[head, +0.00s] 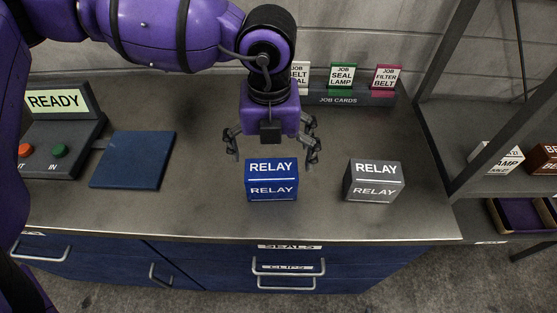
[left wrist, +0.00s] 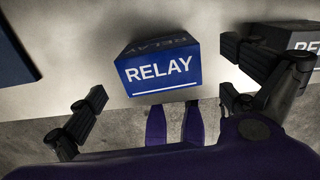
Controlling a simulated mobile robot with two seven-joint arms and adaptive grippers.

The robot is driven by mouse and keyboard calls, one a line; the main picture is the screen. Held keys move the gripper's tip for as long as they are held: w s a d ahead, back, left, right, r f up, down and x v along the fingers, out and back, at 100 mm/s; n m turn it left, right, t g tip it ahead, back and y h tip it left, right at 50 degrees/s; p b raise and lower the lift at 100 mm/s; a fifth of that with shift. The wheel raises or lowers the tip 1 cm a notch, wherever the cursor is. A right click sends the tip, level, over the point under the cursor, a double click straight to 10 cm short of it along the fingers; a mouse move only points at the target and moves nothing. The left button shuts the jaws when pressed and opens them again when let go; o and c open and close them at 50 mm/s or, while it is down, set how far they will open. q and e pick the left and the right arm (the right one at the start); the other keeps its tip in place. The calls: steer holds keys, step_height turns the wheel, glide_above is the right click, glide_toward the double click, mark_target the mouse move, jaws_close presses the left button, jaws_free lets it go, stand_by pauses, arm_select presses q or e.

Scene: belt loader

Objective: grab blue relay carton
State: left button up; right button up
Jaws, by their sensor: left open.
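The blue relay carton (head: 271,184) stands upright on the grey worktop near its front edge, with RELAY on its top and front. In the left wrist view the blue carton (left wrist: 158,69) lies between and beyond the two fingers. My left gripper (head: 273,152) is open and empty, above and just behind the carton, fingers pointing down on either side. It also shows in the left wrist view (left wrist: 164,100). A grey relay carton (head: 374,181) stands to the right, apart from the blue one; part of it shows in the left wrist view (left wrist: 298,50). My right gripper is not in view.
A job card rack (head: 346,98) stands at the back. A dark blue pad (head: 132,160) and a READY console (head: 58,129) with red and green buttons are at left. Blue drawers (head: 200,268) with handles are below the front edge. Shelves with cartons (head: 497,158) stand at right.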

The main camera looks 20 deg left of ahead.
mark_target(271, 170)
arm_select(q)
steer(key=f, duration=0.2)
steer(key=shift+s+f, duration=0.35)
step_height(271, 170, down, 4)
steer(key=shift+s+r, duration=0.1)
steer(key=shift+r, duration=0.05)
steer(key=shift+f, duration=0.5)
steer(key=c, duration=1)
steer(key=shift+c, duration=0.8)
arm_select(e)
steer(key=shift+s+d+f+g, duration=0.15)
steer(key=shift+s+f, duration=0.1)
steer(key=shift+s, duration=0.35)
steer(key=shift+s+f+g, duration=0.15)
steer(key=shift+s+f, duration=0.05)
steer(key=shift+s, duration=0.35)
arm_select(q)
steer(key=shift+r, duration=0.15)
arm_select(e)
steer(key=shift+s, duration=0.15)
